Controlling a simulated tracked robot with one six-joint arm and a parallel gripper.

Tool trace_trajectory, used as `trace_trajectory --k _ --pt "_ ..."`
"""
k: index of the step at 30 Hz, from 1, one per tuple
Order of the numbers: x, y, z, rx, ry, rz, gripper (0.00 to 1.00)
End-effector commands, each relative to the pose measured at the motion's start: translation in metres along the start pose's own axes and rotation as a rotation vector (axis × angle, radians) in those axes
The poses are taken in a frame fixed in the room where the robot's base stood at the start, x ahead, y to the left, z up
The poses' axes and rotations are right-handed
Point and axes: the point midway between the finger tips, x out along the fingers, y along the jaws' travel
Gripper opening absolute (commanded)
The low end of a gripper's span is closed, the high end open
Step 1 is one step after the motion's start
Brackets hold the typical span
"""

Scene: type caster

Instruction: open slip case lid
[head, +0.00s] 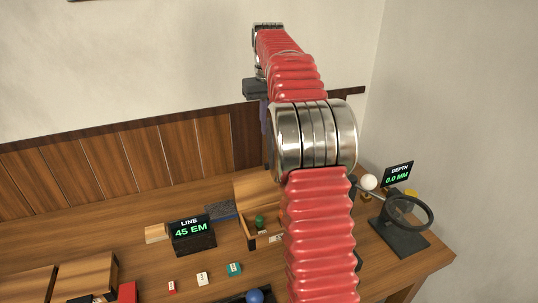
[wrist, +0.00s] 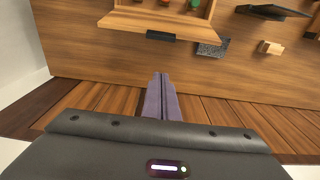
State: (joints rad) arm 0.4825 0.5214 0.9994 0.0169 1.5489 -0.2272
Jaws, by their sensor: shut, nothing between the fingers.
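A small wooden box (head: 268,239), apparently the slip case, sits on the bench, partly hidden by my arm. Its lid (head: 258,190) stands raised at the back, on the wall side, and the inside shows with a green item in it. In the wrist view the lid (wrist: 128,21) is at the top, with a dark handle (wrist: 161,36) on its edge. My gripper (wrist: 159,76) is shut and empty, its purple fingers together. It is apart from the lid, high over the back of the bench near the wall panelling.
A "LINE 45 EM" display (head: 193,236) stands left of the box. A dark grey block (head: 221,210) lies behind it. Small red, white and teal blocks (head: 234,269) lie in front. A handwheel (head: 408,212) and a "DEPTH 0.0 MM" display (head: 398,174) stand at the right.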

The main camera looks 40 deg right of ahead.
Motion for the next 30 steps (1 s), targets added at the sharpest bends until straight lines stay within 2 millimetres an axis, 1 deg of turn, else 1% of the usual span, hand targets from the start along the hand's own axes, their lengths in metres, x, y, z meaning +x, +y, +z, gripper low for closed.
trace_trajectory --k 8,11,14,20,30 --pt "0.000 0.000 0.000 0.000 0.000 0.000 0.00" --pt "0.003 0.000 0.000 0.000 0.001 0.000 0.00" --pt "0.011 -0.001 0.000 0.000 -0.001 0.000 0.00" --pt "0.036 -0.001 0.001 0.000 -0.002 0.000 0.00" --pt "0.089 -0.001 0.000 0.000 -0.002 0.000 0.00"
